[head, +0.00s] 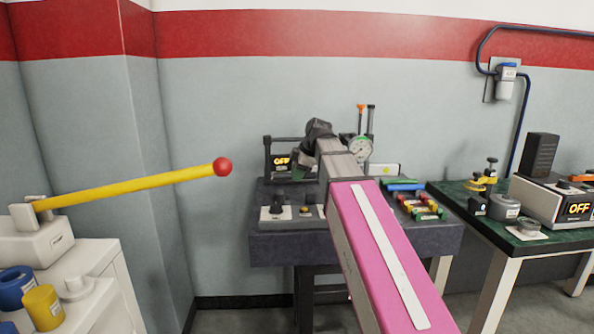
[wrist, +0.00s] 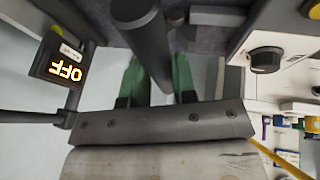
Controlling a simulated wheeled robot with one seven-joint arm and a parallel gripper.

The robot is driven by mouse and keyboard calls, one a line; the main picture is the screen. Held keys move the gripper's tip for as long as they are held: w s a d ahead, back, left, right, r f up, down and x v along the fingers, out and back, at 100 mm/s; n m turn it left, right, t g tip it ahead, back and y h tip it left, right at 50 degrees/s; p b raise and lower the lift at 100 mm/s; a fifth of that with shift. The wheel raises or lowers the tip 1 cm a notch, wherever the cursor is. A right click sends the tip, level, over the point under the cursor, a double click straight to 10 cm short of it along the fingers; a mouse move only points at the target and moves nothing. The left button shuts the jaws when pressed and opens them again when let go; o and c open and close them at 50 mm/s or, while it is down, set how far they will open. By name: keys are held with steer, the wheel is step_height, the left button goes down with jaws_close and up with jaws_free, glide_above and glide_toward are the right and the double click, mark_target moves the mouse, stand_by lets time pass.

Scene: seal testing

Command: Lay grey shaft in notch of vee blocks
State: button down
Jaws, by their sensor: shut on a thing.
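The grey shaft (wrist: 148,40) is a dark cylinder in the wrist view, held between the green fingers of my gripper (wrist: 157,82). The shaft's round end faces the camera at the top of that view. In the head view my gripper (head: 299,172) is over the left part of the dark bench, and my pink arm hides much of the area behind it. I cannot make out the shaft in the head view. I cannot clearly identify the vee blocks in either view.
The dark bench (head: 275,246) carries an OFF display (head: 281,161), a dial gauge (head: 360,149), knob boxes (head: 279,213) and several coloured items (head: 421,206). A yellow lever (head: 130,190) juts in from the left. A green-topped table (head: 465,208) stands at right.

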steer(key=shift+f, duration=2.5)
steer(key=shift+f, duration=0.5)
steer(key=c, duration=0.8)
jaws_free()
steer(key=shift+c, duration=0.2)
steer(key=v, duration=1)
steer(key=shift+d+r, duration=0.15)
steer(key=shift+r, duration=0.15)
steer(key=shift+s, duration=0.15)
